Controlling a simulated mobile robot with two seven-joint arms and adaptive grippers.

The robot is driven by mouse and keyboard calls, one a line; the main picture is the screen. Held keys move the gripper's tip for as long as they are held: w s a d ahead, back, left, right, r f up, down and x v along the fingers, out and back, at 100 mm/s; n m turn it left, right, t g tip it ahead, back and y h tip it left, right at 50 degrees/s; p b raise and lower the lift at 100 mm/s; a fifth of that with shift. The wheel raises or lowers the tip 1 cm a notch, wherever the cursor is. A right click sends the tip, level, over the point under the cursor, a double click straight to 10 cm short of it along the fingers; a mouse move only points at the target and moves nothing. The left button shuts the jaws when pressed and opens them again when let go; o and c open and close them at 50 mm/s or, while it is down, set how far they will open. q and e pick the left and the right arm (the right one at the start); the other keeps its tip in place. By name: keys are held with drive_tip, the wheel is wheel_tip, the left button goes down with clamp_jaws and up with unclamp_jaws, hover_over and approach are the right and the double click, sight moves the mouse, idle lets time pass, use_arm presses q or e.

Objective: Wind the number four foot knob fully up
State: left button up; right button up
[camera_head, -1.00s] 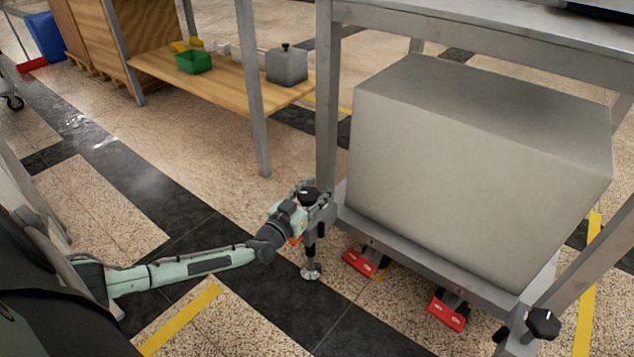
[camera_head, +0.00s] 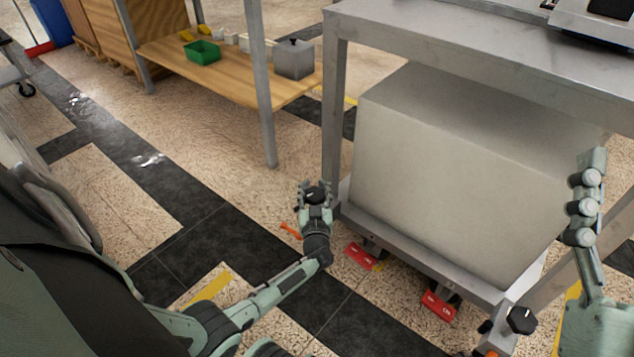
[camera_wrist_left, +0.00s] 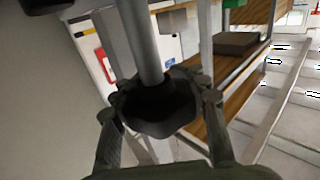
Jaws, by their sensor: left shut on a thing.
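A black foot knob (camera_head: 317,192) sits at the near left corner of the steel table frame, beside its leg. My left gripper (camera_head: 316,197) is shut around this knob. In the left wrist view the dark knob (camera_wrist_left: 155,108) lies between the two fingers, with a grey rod rising from it. The foot below is mostly hidden by my wrist. A second black knob (camera_head: 521,319) stands at the near right corner, with no gripper on it. I cannot read a number on either knob.
A large grey block (camera_head: 440,160) fills the table's lower shelf. Red pedals (camera_head: 360,256) hang under the front rail. An orange piece (camera_head: 291,231) is beside my left wrist. A wooden bench (camera_head: 215,68) stands behind left. The floor at left is clear.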

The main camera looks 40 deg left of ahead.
use_arm(q)
drive_tip(key=shift+s+f+n+g+y, duration=0.1)
drive_tip(key=shift+s+n+g+y, duration=0.05)
drive_tip(key=shift+n+g+y, duration=0.6)
drive_tip(key=shift+s+a+n+g+y+b, duration=0.1)
drive_tip(key=shift+a+n+g+y+b, duration=0.05)
drive_tip(key=shift+n+g+y, duration=0.3)
drive_tip(key=shift+s+a+n+g+y+b, duration=0.15)
drive_tip(key=shift+n+g+y, duration=0.15)
drive_tip(key=shift+g+y, duration=0.15)
use_arm(e)
drive_tip(key=shift+s+d+r+t, duration=0.2)
drive_tip(key=shift+s+r+t, duration=0.05)
drive_tip(key=shift+r+t, duration=0.15)
use_arm(q)
drive_tip(key=shift+w, duration=0.1)
use_arm(e)
drive_tip(key=shift+r, duration=0.1)
use_arm(q)
drive_tip(key=o, duration=1.3)
drive_tip(key=shift+m+t, duration=0.25)
drive_tip(key=shift+m, duration=0.05)
